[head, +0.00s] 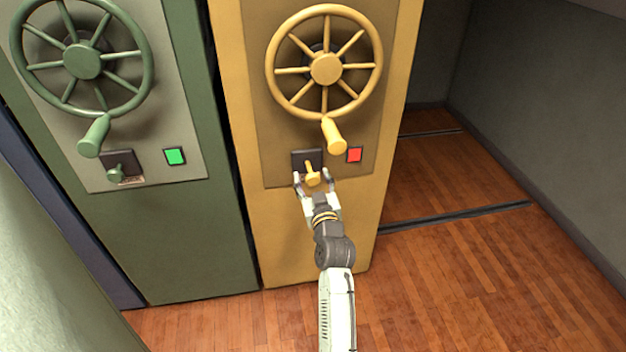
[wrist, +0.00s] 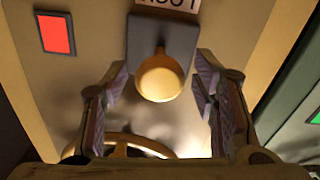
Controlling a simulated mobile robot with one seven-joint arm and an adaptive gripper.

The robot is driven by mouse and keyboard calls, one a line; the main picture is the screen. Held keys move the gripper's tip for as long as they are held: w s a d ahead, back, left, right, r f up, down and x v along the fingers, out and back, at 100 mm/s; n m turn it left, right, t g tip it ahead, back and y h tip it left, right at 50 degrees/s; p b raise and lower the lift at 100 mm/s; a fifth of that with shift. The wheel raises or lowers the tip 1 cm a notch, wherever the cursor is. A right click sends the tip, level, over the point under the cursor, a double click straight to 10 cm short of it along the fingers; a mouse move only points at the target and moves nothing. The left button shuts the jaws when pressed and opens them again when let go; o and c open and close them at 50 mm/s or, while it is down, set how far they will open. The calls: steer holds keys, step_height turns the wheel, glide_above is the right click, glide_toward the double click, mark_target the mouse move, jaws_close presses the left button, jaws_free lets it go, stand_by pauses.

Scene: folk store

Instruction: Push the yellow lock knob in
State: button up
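The yellow lock knob (head: 313,179) sticks out of a dark plate (head: 300,158) on the yellow cabinet panel, below the yellow handwheel (head: 326,68). In the wrist view the round knob end (wrist: 160,78) faces the camera, in front of the dark plate (wrist: 176,32). My gripper (head: 313,181) is open, with one finger on each side of the knob. The wrist view shows a gap between the knob and each fingertip (wrist: 162,84). A red lit square (head: 354,154) is right of the plate; it also shows in the wrist view (wrist: 55,34).
A green cabinet (head: 190,235) with its own handwheel (head: 82,61), knob (head: 116,173) and green lit square (head: 175,156) stands at left. The yellow wheel's handle (head: 335,137) hangs just above my gripper. Wooden floor (head: 480,270) is clear at right, crossed by dark floor rails.

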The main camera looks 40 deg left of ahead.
jaws_close()
stand_by(0.5)
